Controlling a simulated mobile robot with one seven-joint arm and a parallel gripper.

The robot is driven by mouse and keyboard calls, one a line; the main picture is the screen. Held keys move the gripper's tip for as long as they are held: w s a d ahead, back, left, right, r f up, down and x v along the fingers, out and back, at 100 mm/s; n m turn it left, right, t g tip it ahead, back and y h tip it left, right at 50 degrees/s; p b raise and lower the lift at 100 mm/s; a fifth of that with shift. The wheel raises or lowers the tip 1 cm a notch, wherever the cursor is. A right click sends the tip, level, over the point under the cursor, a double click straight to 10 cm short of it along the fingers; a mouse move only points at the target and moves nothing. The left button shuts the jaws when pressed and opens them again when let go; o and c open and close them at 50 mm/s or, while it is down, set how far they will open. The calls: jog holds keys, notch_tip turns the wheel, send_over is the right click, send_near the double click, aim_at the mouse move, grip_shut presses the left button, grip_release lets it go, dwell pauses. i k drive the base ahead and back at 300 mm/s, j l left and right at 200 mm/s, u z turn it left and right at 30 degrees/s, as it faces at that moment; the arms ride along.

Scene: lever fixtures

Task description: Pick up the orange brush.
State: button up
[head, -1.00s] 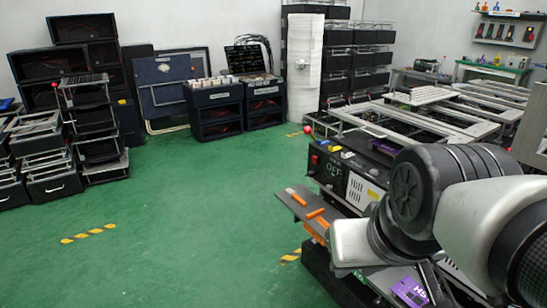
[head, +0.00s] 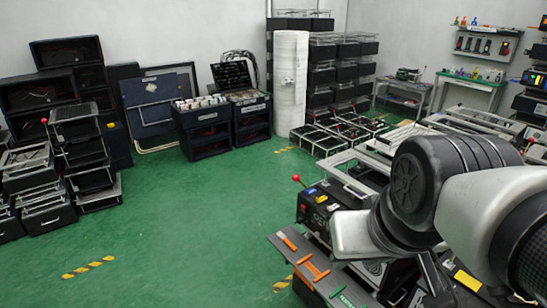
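One orange item (head: 287,241) is near the board's upper left end, and another orange item (head: 314,270) is further down. Which of them is the orange brush I cannot tell at this size. My arm reaches in from the right, and its white and black links stand to the right of the board. Dark slender parts show under the arm, but I cannot make out my gripper or its fingers clearly. I see nothing held.
A green item (head: 341,299) lies lower on the same board. A black box with a red-knobbed lever (head: 296,179) stands behind it. Black cabinets (head: 250,115) and drawer stacks (head: 85,150) line the back and left. The green floor (head: 180,220) in the middle is clear.

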aim_at(283, 237)
jog(key=i+j+z, duration=1.05)
jog(key=j, duration=0.25)
jog(key=i+j+z, duration=0.1)
jog(key=j+z, duration=0.25)
jog(key=j, duration=0.2)
jog(key=i+j+z, duration=0.1)
jog(key=j+z, duration=0.3)
jog(key=j, duration=0.2)
jog(key=j+z, duration=0.35)
jog(key=j, duration=0.3)
jog(key=j+z, duration=0.35)
jog(key=j, duration=0.3)
